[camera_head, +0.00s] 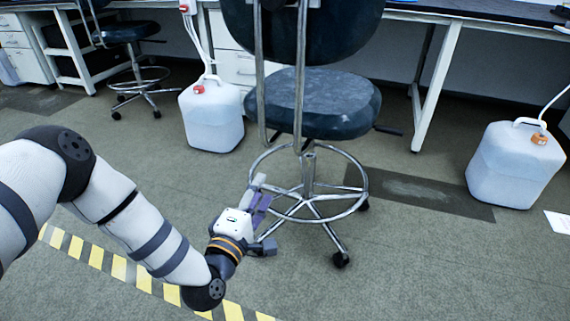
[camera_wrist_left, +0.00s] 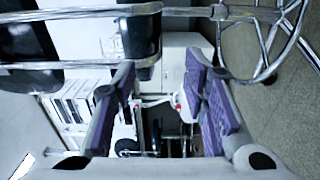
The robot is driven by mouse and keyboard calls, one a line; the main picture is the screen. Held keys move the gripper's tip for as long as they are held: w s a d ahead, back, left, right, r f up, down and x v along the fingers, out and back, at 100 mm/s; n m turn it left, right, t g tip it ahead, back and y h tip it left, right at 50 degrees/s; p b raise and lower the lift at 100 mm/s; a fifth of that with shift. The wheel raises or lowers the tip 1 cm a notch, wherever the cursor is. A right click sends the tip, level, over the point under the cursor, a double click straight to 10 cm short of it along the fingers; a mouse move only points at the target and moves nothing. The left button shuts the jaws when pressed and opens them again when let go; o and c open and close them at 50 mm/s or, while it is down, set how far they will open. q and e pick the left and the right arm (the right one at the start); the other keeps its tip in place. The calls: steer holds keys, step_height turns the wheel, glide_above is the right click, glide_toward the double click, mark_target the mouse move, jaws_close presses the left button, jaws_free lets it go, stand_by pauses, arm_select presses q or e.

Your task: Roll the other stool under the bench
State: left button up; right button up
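The near stool (camera_head: 318,100) stands in the middle of the head view, with a dark seat and backrest, chrome back posts, a foot ring (camera_head: 350,201) and castors. A second dark stool (camera_head: 126,32) stands farther back at the left. The bench (camera_head: 455,14) runs along the back, behind the near stool. My left gripper (camera_head: 262,202) is low at the left side of the foot ring. In the left wrist view its purple-padded fingers (camera_wrist_left: 163,85) are spread, with nothing clearly held between them. Chrome tubes of the stool cross beyond the fingertips. My right gripper is not in view.
White jugs stand on the floor left (camera_head: 212,118) and right (camera_head: 515,165) of the near stool. A white drawer cabinet (camera_head: 238,68) and a bench leg (camera_head: 437,88) are behind it. Yellow-striped tape (camera_head: 115,266) crosses the near floor. The floor at front right is clear.

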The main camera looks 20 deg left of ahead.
mark_target(283, 157)
arm_select(q)
steer(key=w+b, duration=0.2)
steer(key=w, duration=0.3)
steer(key=w+b, duration=0.3)
steer(key=w, duration=0.1)
steer(key=w+d+b, duration=0.1)
steer(key=w+b, duration=0.2)
steer(key=w, duration=0.2)
steer(key=shift+w+f, duration=0.15)
steer(key=shift+w, duration=0.2)
steer(key=shift+w+r, duration=0.25)
steer(key=shift+w, duration=0.1)
jaws_close()
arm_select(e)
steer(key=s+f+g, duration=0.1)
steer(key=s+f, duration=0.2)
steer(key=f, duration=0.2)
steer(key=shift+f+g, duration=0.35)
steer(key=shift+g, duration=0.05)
